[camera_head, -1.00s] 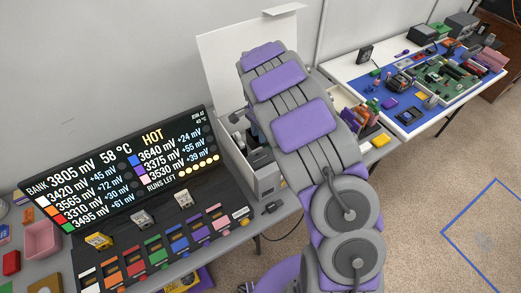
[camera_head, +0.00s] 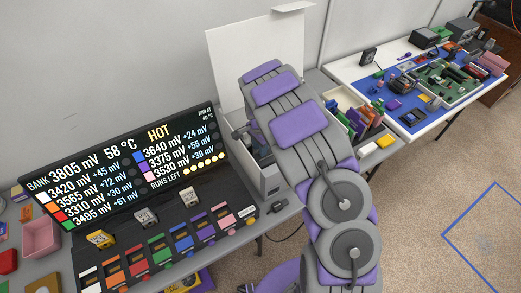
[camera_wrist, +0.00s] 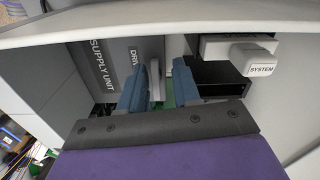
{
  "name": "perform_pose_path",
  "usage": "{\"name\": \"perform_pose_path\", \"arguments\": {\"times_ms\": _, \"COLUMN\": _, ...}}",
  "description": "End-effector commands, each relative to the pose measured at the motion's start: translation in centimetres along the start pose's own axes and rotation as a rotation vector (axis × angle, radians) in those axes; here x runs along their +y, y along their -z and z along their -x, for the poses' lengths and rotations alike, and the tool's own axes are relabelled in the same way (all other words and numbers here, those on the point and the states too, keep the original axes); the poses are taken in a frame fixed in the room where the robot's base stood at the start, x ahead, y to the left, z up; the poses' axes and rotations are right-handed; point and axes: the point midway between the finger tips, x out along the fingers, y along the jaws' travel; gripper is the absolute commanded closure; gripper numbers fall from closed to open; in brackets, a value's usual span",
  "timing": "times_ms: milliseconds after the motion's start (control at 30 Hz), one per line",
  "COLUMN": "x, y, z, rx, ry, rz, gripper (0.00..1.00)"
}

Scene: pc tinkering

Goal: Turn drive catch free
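In the wrist view, a pale grey upright tab (camera_wrist: 157,82), apparently the drive catch, stands beside a partly covered label beginning "DRI" (camera_wrist: 133,58). My gripper (camera_wrist: 167,66) has its two blue fingers on either side of the tab. The left finger is close to the tab or touching it; a gap shows between the tab and the right finger. The tab's lower end is hidden. In the head view, the open grey PC case (camera_head: 269,181) stands on the bench, and my arm reaches over it, hiding my gripper.
In the wrist view, a white block marked SYSTEM (camera_wrist: 262,69) sits to the right and a supply unit panel (camera_wrist: 101,65) to the left. The case's pale rim (camera_wrist: 200,17) runs across the top. In the head view, a display (camera_head: 120,165) stands left of the case.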

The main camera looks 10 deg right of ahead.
Motion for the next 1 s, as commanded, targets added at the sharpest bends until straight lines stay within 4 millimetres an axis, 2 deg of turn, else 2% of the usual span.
{"name": "perform_pose_path", "arguments": {"times_ms": 267, "x": 0.34, "y": 0.66, "z": -0.01, "rx": -0.007, "ry": 0.002, "rz": -0.002, "gripper": 0.68}}
{"name": "perform_pose_path", "arguments": {"times_ms": 733, "x": 0.24, "y": 0.17, "z": -0.01, "rx": -0.001, "ry": -0.001, "rz": -0.001, "gripper": 0.68}}
{"name": "perform_pose_path", "arguments": {"times_ms": 767, "x": 0.28, "y": 0.23, "z": -0.02, "rx": -0.001, "ry": -0.001, "rz": -0.001, "gripper": 0.69}}
{"name": "perform_pose_path", "arguments": {"times_ms": 1000, "x": 0.45, "y": 0.62, "z": -0.01, "rx": -0.005, "ry": 0.001, "rz": -0.002, "gripper": 0.92}}
